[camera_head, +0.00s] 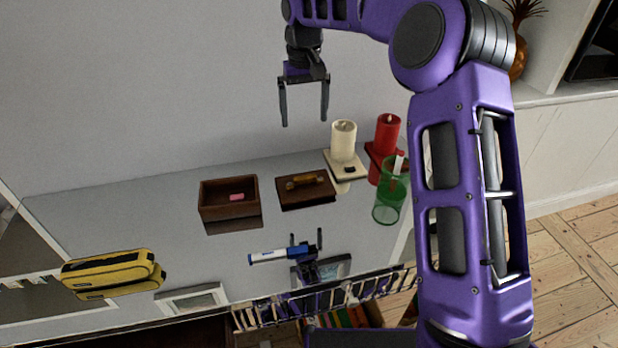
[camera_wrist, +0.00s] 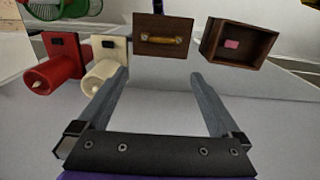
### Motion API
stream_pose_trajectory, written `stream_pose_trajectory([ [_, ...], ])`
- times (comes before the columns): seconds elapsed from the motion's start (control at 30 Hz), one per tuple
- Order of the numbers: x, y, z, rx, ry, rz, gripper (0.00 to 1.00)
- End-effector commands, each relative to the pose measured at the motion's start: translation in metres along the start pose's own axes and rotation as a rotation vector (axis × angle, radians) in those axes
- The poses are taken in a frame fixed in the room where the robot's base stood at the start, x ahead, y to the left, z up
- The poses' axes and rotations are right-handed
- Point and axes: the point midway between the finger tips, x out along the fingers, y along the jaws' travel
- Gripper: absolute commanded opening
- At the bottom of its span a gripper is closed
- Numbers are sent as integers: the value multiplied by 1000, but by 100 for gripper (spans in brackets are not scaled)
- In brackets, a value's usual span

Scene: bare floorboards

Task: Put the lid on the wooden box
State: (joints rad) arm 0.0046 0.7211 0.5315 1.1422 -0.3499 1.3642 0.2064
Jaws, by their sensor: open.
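The dark wooden box (camera_head: 230,211) stands open on the grey table, with a small pink block (camera_head: 237,197) inside. The flat brown lid (camera_head: 291,200) with a gold-coloured handle (camera_head: 305,181) lies just right of the box, handle up, apart from it. In the wrist view the lid (camera_wrist: 150,46) is ahead, nearly centred between the fingers, and the box (camera_wrist: 250,57) is to its right. My gripper (camera_head: 304,122) is open and empty, pointing down, raised above the table near the lid. Its fingers also show in the wrist view (camera_wrist: 159,75).
A cream candle (camera_head: 343,142) and a red candle (camera_head: 386,136) on stands, and a green glass (camera_head: 388,203), stand right of the lid. A yellow pencil case (camera_head: 110,272), a frame (camera_head: 192,299) and a blue-white marker (camera_head: 270,256) lie nearer. Table left of the box is clear.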

Motion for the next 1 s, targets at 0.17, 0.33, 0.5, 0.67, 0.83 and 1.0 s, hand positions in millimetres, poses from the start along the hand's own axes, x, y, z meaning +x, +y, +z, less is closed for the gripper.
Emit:
stream_pose_trajectory([
  [0.17, 32, 0, 1, -1, -6, -1, 100],
  [0.33, 70, 0, 1, 0, -4, -1, 100],
  [0.5, 102, -1, 2, -2, -3, -2, 100],
  [0.67, 117, 0, 1, 0, 0, -1, 100],
  [0.83, 125, -1, 3, 0, -1, -1, 100],
  [1.0, 147, -2, 10, -1, -4, -2, 100],
])
